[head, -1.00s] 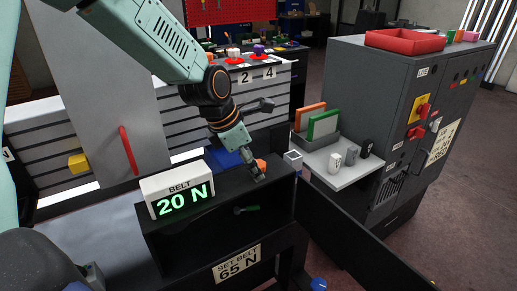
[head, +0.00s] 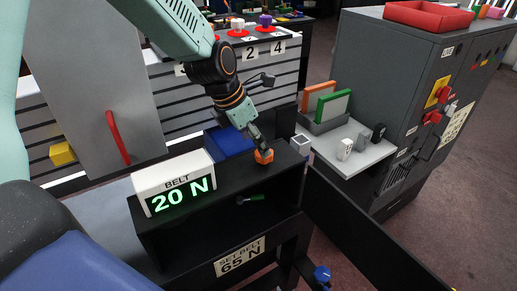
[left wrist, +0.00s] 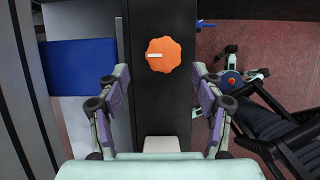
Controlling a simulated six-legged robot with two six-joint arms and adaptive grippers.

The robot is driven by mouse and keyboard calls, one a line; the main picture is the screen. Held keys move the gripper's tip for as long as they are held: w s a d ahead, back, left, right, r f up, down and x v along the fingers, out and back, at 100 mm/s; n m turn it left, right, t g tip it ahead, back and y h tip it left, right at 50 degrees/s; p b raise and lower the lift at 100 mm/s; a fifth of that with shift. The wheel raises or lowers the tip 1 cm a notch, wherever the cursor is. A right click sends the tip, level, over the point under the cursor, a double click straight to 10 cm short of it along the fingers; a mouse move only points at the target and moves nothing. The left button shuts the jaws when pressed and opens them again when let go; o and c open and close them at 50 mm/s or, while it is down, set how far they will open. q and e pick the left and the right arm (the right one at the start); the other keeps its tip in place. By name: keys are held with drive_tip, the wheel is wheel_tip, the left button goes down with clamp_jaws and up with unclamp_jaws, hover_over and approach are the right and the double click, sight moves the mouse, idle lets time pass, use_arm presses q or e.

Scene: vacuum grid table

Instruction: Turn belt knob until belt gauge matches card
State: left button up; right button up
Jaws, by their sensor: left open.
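The belt gauge (head: 175,188) is a white box reading 20 N in green, on top of the black cabinet. The card (head: 240,260) on the cabinet's front reads SET BELT 65 N. The orange belt knob (head: 264,156) sits on the cabinet top, right of the gauge. In the left wrist view the knob (left wrist: 163,55) is scalloped, with a white mark pointing left. My left gripper (head: 259,146) is just above the knob; in the left wrist view its fingers (left wrist: 163,92) are spread wide, with the knob beyond their tips and not between them. My right gripper is not in view.
The black cabinet (head: 165,262) has an open front with a green-handled tool (head: 252,198) inside. A white shelf (head: 372,152) with small blocks stands to the right, beside a grey control cabinet (head: 400,75). A blue bin (head: 232,143) lies behind the knob.

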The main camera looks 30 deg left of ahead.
use_arm(q)
drive_tip(key=f, duration=0.1)
drive_tip(key=w+d+f, duration=0.1)
drive_tip(key=d+f+b, duration=0.1)
drive_tip(key=shift+w, duration=0.35)
drive_tip(key=shift+s+a, duration=0.35)
drive_tip(key=shift+a, duration=0.15)
drive_tip(key=shift+w+d+f, duration=0.15)
drive_tip(key=shift+w+d, duration=0.25)
drive_tip(key=shift+d, duration=0.05)
drive_tip(key=c, duration=0.4)
drive_tip(key=shift+s+a, duration=0.2)
drive_tip(key=shift+a, duration=0.05)
drive_tip(key=c, duration=0.8)
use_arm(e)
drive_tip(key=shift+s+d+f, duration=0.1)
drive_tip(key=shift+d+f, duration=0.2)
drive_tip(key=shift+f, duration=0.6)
